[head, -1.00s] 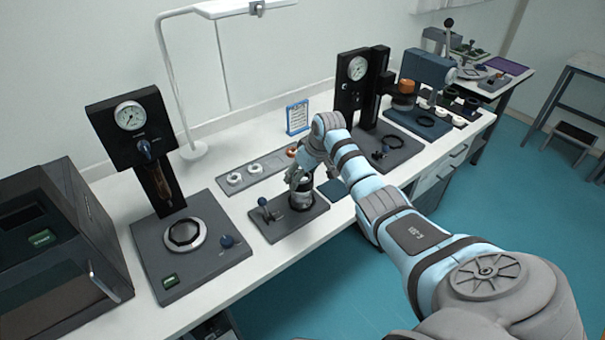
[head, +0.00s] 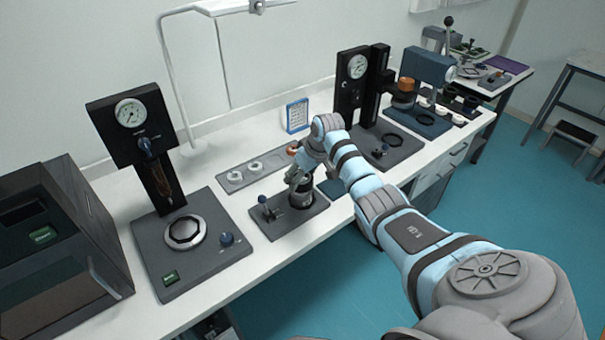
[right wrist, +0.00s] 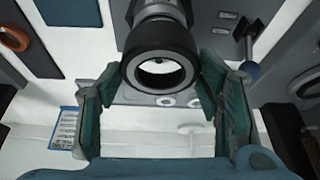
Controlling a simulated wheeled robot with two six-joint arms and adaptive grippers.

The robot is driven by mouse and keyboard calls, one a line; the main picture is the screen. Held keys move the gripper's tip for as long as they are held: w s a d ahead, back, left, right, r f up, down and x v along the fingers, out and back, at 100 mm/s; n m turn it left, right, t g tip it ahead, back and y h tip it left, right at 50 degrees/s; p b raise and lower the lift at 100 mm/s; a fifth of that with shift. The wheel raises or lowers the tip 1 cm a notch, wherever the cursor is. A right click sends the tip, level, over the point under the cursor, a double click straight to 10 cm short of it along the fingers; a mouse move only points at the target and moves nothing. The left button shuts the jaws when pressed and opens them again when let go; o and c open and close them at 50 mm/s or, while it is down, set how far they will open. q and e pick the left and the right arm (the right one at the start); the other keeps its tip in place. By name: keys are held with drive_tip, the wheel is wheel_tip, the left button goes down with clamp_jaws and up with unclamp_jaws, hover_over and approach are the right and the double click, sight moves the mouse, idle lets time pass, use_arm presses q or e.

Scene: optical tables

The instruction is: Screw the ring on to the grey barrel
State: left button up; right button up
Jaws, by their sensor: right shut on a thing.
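The grey barrel (right wrist: 160,10) shows at the top of the right wrist view, with a thick black ring (right wrist: 160,48) at its near end. The ring's opening looks bright inside. My right gripper (right wrist: 160,82) has its two teal fingers on either side of the ring and is shut on it. In the head view the right gripper (head: 298,178) is over the barrel (head: 302,194), which stands upright on a small dark fixture plate (head: 285,226). I cannot tell how far the threads are engaged. My left gripper is not in view.
A blue-knobbed lever (head: 264,202) stands on the fixture plate, left of the barrel. Behind is a grey tray (head: 222,187) with pale rings. Gauge stands (head: 126,130) rise at left and behind right. The white table's front edge is close.

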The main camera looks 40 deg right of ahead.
drive_tip(key=shift+p, duration=0.4)
idle(0.5)
drive_tip(key=shift+f+b, duration=0.45)
drive_tip(key=shift+f, duration=0.45)
idle(0.4)
drive_tip(key=shift+p, duration=0.35)
idle(0.4)
drive_tip(key=shift+f, duration=0.5)
idle(1.6)
